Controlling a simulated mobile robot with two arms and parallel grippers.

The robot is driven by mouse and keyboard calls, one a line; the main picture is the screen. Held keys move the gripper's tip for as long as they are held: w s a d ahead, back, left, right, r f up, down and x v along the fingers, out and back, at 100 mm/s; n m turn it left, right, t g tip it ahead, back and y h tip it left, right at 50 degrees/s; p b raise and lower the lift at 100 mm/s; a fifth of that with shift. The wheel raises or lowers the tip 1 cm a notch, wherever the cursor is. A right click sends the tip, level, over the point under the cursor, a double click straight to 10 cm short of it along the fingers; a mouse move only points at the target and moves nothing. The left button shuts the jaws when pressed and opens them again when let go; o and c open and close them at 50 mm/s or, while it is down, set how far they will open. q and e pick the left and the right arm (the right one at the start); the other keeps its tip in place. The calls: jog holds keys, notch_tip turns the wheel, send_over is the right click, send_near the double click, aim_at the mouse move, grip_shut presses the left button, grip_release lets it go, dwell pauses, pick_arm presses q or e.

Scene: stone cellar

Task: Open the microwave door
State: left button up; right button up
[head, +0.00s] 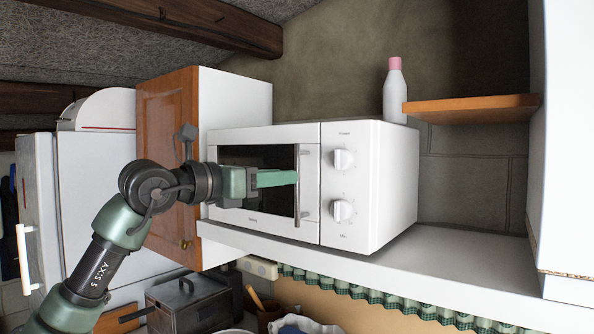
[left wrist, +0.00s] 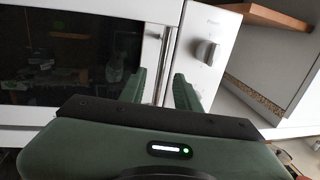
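The white microwave (head: 368,190) stands on a white shelf, its door (head: 262,220) shut, with a dark window. A vertical metal handle (head: 297,207) runs along the door's right edge, left of two round knobs. My left gripper (head: 296,177) is in front of the door, its fingertips at the handle's middle. In the left wrist view the two green fingers (left wrist: 160,82) are apart, and the handle (left wrist: 163,48) shows in the gap between them. I cannot tell whether either finger touches it. My right gripper is not in view.
A white bottle with a pink cap (head: 394,92) stands behind the microwave's right side. A wooden shelf (head: 470,109) juts out at right. A wooden cabinet door (head: 168,130) stands left of the microwave. The white shelf (head: 450,270) right of the microwave is bare.

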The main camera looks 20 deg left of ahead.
pick_arm(q)
jog(key=p, duration=0.2)
send_over(297, 215)
jog(key=shift+w+a, duration=0.1)
jog(key=shift+w, duration=0.2)
grip_shut()
dwell(1.2)
